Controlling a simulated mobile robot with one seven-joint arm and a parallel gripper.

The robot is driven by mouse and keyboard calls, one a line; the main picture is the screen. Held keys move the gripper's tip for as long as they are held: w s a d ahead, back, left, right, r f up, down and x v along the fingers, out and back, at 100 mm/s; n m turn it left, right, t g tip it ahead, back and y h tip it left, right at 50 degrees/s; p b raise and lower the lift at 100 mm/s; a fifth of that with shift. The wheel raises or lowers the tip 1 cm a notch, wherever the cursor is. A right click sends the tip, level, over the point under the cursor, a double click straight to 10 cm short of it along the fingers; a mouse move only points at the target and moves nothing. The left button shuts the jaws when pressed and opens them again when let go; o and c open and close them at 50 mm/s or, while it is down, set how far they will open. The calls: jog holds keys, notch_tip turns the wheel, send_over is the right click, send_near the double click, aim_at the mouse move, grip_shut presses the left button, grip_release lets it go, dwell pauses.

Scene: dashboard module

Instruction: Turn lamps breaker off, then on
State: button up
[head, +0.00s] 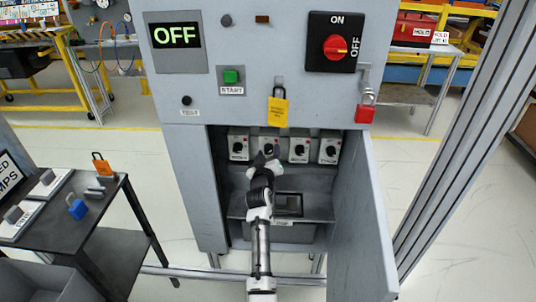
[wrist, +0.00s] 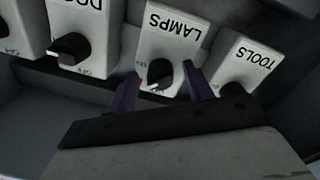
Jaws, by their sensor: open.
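The LAMPS breaker (wrist: 172,42) is a white box with a black rotary knob (wrist: 159,74), upside down in the middle of the wrist view. In the head view the LAMPS breaker (head: 268,138) is second from the left in the cabinet's row. My gripper (wrist: 161,72) is open, with one dark finger on each side of the LAMPS knob. I cannot tell whether the fingers touch it. In the head view my gripper (head: 263,162) is just below and in front of that breaker. The exact knob setting is too small to read.
The TOOLS breaker (wrist: 245,58) and another breaker (wrist: 82,30) sit close on either side. The cabinet door (head: 362,220) hangs open at the right. A dark side table (head: 75,230) stands at the left.

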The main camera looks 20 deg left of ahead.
jog(key=c, duration=1)
jog(key=shift+o, duration=0.2)
jog(key=n, duration=0.4)
jog(key=shift+n, duration=0.3)
jog(key=shift+n+p, duration=0.3)
jog(key=shift+n, duration=2)
jog(key=o, duration=1)
jog(key=shift+c, duration=0.2)
